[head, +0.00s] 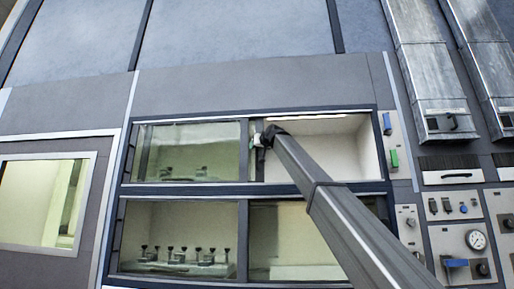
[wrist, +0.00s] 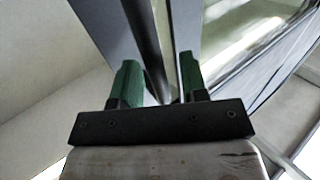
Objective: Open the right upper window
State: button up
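The upper right window opening (head: 325,153) is in the head view, in the top row of the dark-framed window block. Most of it looks uncovered, with a pale interior and no tinted glass. A dark upright edge (head: 253,165) stands at its left side. My gripper (head: 262,140) is at that left side, and my arm hides part of the opening. In the wrist view my gripper (wrist: 158,85) has two green fingers standing apart. A dark upright bar (wrist: 143,45) runs in the gap between them. Whether the fingers touch it is unclear.
The tinted upper left window (head: 190,140) has small dark fixtures behind it. The lower left window (head: 180,225) shows several more. The lower right window (head: 285,235) is partly behind my arm. Blue and green switches (head: 393,158) and a gauge panel (head: 475,240) are at the right.

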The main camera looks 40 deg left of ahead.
jog(key=v, duration=1)
jog(key=shift+d, duration=0.35)
jog(key=shift+s+d, duration=0.1)
jog(key=shift+s, duration=0.1)
